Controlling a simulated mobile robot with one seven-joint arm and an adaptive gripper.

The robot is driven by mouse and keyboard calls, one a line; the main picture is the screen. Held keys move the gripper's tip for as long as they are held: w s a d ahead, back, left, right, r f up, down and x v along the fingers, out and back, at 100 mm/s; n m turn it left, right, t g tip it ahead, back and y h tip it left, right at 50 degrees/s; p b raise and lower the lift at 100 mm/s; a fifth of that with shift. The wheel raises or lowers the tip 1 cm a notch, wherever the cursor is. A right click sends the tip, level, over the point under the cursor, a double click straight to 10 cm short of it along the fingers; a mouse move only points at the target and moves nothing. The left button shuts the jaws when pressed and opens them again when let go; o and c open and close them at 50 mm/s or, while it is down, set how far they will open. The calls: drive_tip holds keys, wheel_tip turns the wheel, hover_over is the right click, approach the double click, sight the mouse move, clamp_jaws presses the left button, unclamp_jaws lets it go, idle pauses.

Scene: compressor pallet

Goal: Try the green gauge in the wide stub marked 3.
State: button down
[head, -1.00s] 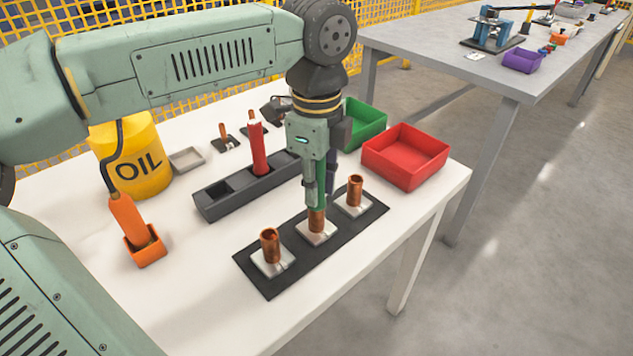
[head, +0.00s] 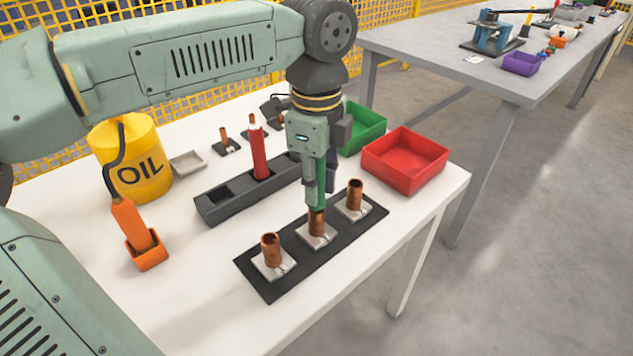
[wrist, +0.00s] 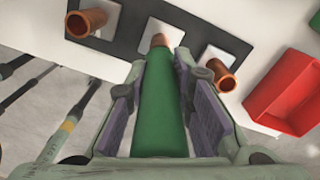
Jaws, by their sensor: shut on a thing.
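My gripper (head: 315,190) is shut on the green gauge (wrist: 160,110), which points down at the middle copper stub (head: 317,223). In the head view the gauge's lower end (head: 319,201) meets the mouth of that stub; I cannot tell whether it is inside or just above it. In the wrist view the gauge hides most of the middle stub. Two other copper stubs, the left one (head: 270,250) and the right one (head: 355,195), stand empty on pale plates on the same black strip (head: 270,288). The plate marks are too small to read.
A dark grey rack (head: 225,203) behind the strip holds an upright red gauge (head: 259,155). A red bin (head: 405,160) and a green bin (head: 365,128) stand at the right. A yellow oil drum (head: 137,165) and an orange-handled tool in an orange holder (head: 148,255) are at the left.

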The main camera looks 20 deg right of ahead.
drive_tip(key=shift+r+p, duration=1.6)
drive_tip(key=shift+r, duration=0.8)
wheel_tip(320, 180, up, 4)
drive_tip(key=p, duration=0.3)
